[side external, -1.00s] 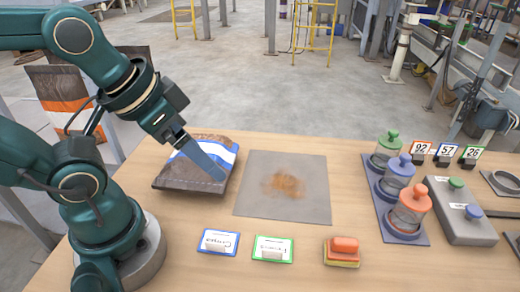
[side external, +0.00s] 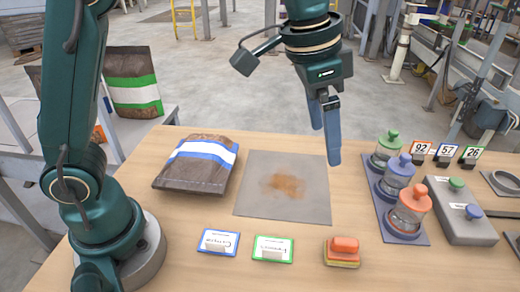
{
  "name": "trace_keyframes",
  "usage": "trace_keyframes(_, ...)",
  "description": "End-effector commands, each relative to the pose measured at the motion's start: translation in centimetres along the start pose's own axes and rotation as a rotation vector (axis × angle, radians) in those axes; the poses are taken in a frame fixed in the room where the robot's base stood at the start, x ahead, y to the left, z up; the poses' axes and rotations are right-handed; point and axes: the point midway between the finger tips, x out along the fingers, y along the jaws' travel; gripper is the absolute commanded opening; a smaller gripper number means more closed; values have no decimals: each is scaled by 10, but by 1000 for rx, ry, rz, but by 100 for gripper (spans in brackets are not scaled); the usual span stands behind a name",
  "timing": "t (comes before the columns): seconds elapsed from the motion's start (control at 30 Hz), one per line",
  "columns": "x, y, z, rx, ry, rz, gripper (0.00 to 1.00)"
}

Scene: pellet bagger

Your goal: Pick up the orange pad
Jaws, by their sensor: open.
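The orange pad (side external: 345,244) lies at the front of the table, right of the middle, on top of a flat yellowish piece (side external: 342,261). My gripper (side external: 326,145) points down, with its two blue-grey fingers apart and nothing between them. It is above and behind the orange pad in the side external view, near the far right corner of the grey mat, and not touching the pad.
The grey mat (side external: 255,190) bears a brown smear. A brown bag (side external: 190,175) lies left of it. Two labelled cards, blue-edged (side external: 218,241) and green-edged (side external: 273,249), lie in front. Lidded jars (side external: 409,213) stand right, beside a grey two-button box (side external: 462,222).

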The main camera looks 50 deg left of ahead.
Motion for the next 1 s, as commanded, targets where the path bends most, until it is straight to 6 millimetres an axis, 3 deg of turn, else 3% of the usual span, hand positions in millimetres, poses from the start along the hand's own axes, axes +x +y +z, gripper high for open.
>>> trace_keyframes(0.2,64,38,-24,135,-109,51,90)
trace_keyframes(0.4,114,70,-21,213,-196,79,90)
trace_keyframes(0.63,141,86,-6,251,-257,93,90)
trace_keyframes(1.0,180,88,5,249,-254,93,90)
